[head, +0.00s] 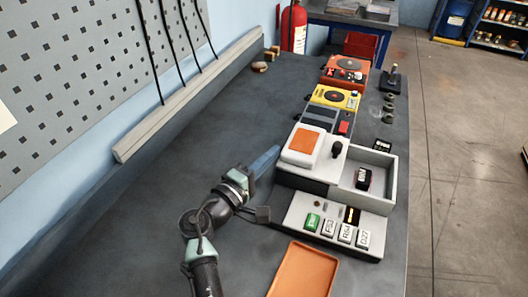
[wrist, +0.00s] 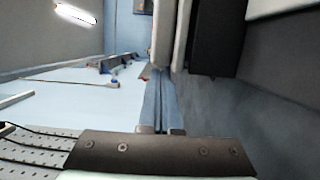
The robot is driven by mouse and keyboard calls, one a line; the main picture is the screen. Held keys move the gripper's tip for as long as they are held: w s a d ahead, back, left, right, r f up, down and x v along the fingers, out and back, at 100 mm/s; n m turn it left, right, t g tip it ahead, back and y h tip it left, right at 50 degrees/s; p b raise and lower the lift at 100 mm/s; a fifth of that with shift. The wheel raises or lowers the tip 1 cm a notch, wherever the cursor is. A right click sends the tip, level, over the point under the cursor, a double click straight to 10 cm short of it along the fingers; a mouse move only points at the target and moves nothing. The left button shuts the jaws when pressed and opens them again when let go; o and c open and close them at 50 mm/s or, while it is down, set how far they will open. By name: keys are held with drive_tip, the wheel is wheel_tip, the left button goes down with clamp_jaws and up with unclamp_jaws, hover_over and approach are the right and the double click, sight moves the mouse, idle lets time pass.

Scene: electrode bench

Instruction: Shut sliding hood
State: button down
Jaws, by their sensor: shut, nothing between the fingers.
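The sliding hood (head: 302,142) is white with an orange panel on top and a black knob at its right side. It sits over the left part of a grey box (head: 398,182). The box's right compartment is uncovered, and a small black block (head: 363,178) with a white label lies in it. My gripper (head: 275,153) is shut and empty, its blue fingers pointing at the hood's left side. In the wrist view the fingers (wrist: 159,78) lie together beside pale and dark surfaces. I cannot tell whether the tips touch the hood.
A stepped panel with green and white labelled keys (head: 329,228) fronts the box. An orange tray (head: 302,270) lies nearer. Yellow (head: 334,98) and orange-red (head: 343,73) devices stand behind. A grey rail (head: 190,95) runs along the wall. The bench left of the box is mostly clear.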

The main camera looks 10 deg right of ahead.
sight(328, 177)
drive_tip(key=s+d, duration=0.2)
drive_tip(key=d, duration=0.1)
drive_tip(key=s+d+p, duration=0.1)
drive_tip(key=s+d, duration=0.2)
drive_tip(key=d, duration=0.1)
drive_tip(key=s+d, duration=0.2)
drive_tip(key=d, duration=0.2)
drive_tip(key=shift+s+p, duration=0.3)
drive_tip(key=shift+p, duration=0.1)
drive_tip(key=shift+d, duration=0.1)
